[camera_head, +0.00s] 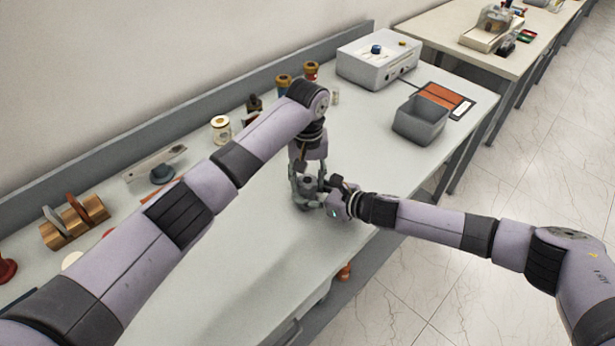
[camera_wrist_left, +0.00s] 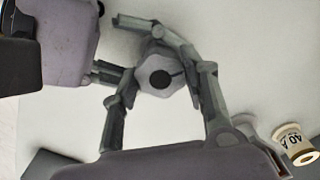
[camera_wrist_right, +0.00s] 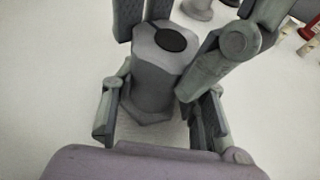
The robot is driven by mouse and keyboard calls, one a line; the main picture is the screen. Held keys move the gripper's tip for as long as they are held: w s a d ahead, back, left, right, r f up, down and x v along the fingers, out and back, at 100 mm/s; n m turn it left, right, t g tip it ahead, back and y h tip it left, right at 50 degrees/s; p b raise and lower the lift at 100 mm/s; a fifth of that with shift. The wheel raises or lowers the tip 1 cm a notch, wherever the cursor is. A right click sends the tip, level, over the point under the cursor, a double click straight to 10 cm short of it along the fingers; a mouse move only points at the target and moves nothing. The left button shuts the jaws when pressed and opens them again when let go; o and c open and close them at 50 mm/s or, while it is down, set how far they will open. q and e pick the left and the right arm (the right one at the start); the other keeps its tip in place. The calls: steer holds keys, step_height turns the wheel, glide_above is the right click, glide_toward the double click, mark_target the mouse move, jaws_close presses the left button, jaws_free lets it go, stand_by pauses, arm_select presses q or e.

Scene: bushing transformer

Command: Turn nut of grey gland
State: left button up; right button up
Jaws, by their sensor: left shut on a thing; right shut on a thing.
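The grey gland (camera_wrist_right: 152,85) stands upright on the bench, with a dark round opening in its top and a wider six-sided base. It also shows from above in the left wrist view (camera_wrist_left: 152,68). My left gripper (camera_head: 308,186) reaches down over the gland and is shut on it, with fingers on opposite sides of its upper part. My right gripper (camera_head: 328,188) comes in from the right and is shut on the gland lower down, with fingers beside the base. The two grippers' fingers cross closely and hide parts of the gland. The exact contacts are partly hidden.
A grey open bin (camera_head: 421,121) and a white control box (camera_head: 378,62) stand at the back right. Several spools and small parts, including a white spool (camera_head: 221,130), line the wall. The bench edge is close to my right gripper; bare bench surface lies left of the gland.

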mark_target(305, 178)
arm_select(q)
steer(key=o, duration=1.2)
steer(key=shift+c, duration=0.2)
steer(key=m, duration=0.5)
steer(key=shift+w+a+r+m, duration=0.1)
steer(key=shift+m, duration=0.2)
steer(key=m, duration=0.5)
step_height(305, 178, up, 12)
steer(key=m+t, duration=0.1)
steer(key=m, duration=0.6)
steer(key=shift+w+a+m, duration=0.2)
steer(key=shift+w+m, duration=0.15)
steer(key=shift+m, duration=0.05)
